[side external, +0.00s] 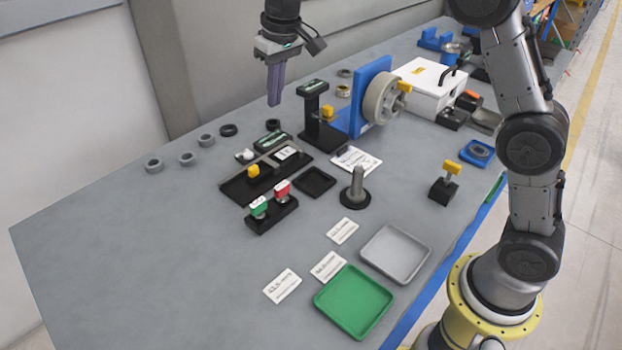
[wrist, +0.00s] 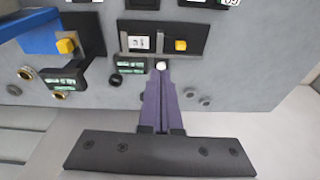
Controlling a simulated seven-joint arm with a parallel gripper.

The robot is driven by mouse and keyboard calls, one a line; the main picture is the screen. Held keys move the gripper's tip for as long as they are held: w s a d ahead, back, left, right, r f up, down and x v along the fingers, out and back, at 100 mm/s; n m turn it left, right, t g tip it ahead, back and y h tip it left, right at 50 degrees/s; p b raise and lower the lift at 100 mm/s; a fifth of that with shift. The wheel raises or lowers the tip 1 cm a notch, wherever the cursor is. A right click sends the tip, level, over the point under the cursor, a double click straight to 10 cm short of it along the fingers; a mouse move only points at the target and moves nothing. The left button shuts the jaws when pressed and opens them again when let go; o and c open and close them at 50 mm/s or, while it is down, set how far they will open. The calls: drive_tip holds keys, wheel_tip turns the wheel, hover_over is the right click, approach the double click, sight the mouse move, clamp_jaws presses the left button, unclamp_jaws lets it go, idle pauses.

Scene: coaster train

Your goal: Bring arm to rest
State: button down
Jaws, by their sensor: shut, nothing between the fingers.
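My gripper (side external: 274,100) hangs above the far side of the table in the side external view, fingers pointing down. Its purple fingers are shut with nothing between them. In the wrist view the shut fingers (wrist: 161,78) point toward a small white knob (wrist: 161,65), which lies past their tips. In the side external view this knob (side external: 246,154) stands on the table well below my gripper. My arm's base and lower links stand at the right.
Below are a black rail fixture (side external: 235,186) with a yellow block, grey rings (side external: 187,159) and a blue stand with a wheel (side external: 376,103). A green tray (side external: 353,302) and a grey tray (side external: 396,253) lie in front. The table's left part is clear.

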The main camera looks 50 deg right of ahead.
drive_tip(key=s+d+r+t, duration=0.15)
drive_tip(key=s+r, duration=0.35)
drive_tip(key=s, duration=0.5)
drive_tip(key=s+d+r+t, duration=0.1)
drive_tip(key=s+d+r, duration=0.25)
drive_tip(key=s, duration=0.65)
drive_tip(key=s+f+t, duration=0.1)
drive_tip(key=s+f, duration=0.9)
drive_tip(key=s, duration=0.4)
drive_tip(key=shift+d, duration=0.15)
drive_tip(key=shift+s, duration=0.1)
